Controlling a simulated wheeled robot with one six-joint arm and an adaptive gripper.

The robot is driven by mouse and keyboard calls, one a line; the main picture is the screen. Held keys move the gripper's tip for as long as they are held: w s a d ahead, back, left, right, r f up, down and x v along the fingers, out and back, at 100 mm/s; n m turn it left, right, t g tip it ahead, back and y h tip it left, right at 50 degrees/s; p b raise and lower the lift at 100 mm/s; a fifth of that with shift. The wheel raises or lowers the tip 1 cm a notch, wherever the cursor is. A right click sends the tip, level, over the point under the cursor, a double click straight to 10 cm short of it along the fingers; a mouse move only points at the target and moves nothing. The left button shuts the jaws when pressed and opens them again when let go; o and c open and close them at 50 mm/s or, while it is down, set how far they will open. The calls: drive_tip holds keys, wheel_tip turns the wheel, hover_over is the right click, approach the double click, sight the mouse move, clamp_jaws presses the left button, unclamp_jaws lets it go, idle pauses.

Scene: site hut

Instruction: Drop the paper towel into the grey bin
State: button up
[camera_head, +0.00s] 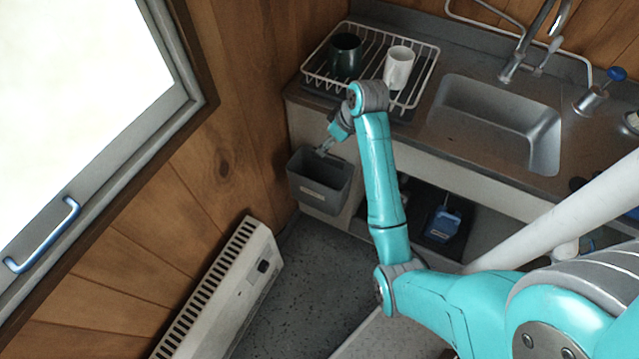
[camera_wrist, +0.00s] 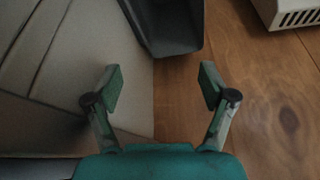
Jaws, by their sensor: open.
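The grey bin (camera_head: 322,197) hangs on the front of the counter unit, below the dish rack, with its opening facing up. My gripper (camera_head: 322,151) is at the bin's upper rim in the head view. In the wrist view my gripper (camera_wrist: 162,86) has its two fingers spread wide, with nothing between them. Part of the grey bin (camera_wrist: 168,30) shows beyond the fingertips there. I see no paper towel in either view. The inside of the bin is dark, and I cannot tell what lies in it.
A wire dish rack (camera_head: 432,66) with a dark green mug (camera_head: 345,55) and a white mug (camera_head: 398,68) stands on the counter above the bin. A steel sink (camera_head: 500,115) is to the right. A white heater (camera_head: 225,290) stands on the wall side at lower left.

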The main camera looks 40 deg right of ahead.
drive_tip(key=shift+v, duration=2.2)
drive_tip(key=shift+w+d, duration=0.1)
drive_tip(key=s+a+f+m+t+h, duration=0.2)
drive_tip(key=s+a+f+t, duration=0.3)
drive_tip(key=s+a+f, duration=0.95)
drive_tip(key=s+a+r+t, duration=0.1)
drive_tip(key=s+a+r, duration=0.2)
drive_tip(key=s+r, duration=0.2)
drive_tip(key=s+a+r+t+y, duration=0.1)
drive_tip(key=s+a+r+t, duration=0.1)
drive_tip(key=s+r, duration=0.4)
drive_tip(key=s+a+r+t, duration=0.2)
drive_tip(key=s+a+r, duration=0.2)
drive_tip(key=s, duration=0.6)
wheel_tip(320, 180, up, 2)
drive_tip(key=shift+a+r, duration=0.2)
drive_tip(key=shift+a, duration=0.15)
